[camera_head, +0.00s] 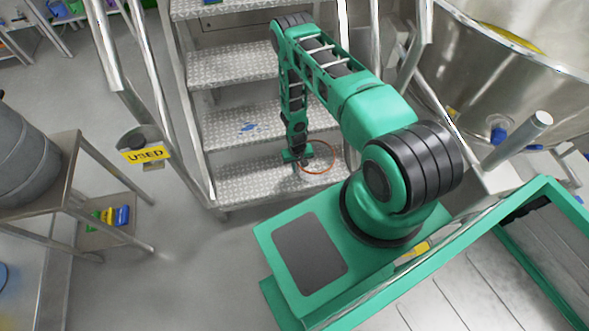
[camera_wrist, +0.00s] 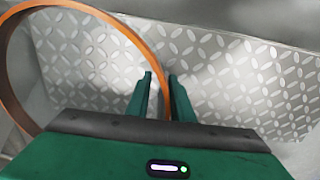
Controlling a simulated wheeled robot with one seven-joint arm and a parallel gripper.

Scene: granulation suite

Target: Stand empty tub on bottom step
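A thin orange ring (camera_head: 331,161) shows at my gripper over the bottom step (camera_head: 253,184); it also shows in the wrist view (camera_wrist: 98,14). The tread pattern shows through it, and I cannot tell whether it is the rim of a clear tub. No other empty tub is plain to see. My gripper (camera_head: 299,168) points down over the bottom step. In the wrist view its two fingers (camera_wrist: 160,78) stand close together on either side of the ring's edge. I cannot tell whether they press on it, or whether the ring rests on the step.
Metal steps with handrails (camera_head: 151,75) rise behind. A yellow USED sign (camera_head: 146,154) hangs by the left rail. A stand at left holds a grey drum (camera_head: 22,165), with coloured items (camera_head: 121,215) on its lower shelf. A large steel vessel (camera_head: 520,75) is at right. The left part of the bottom step is bare.

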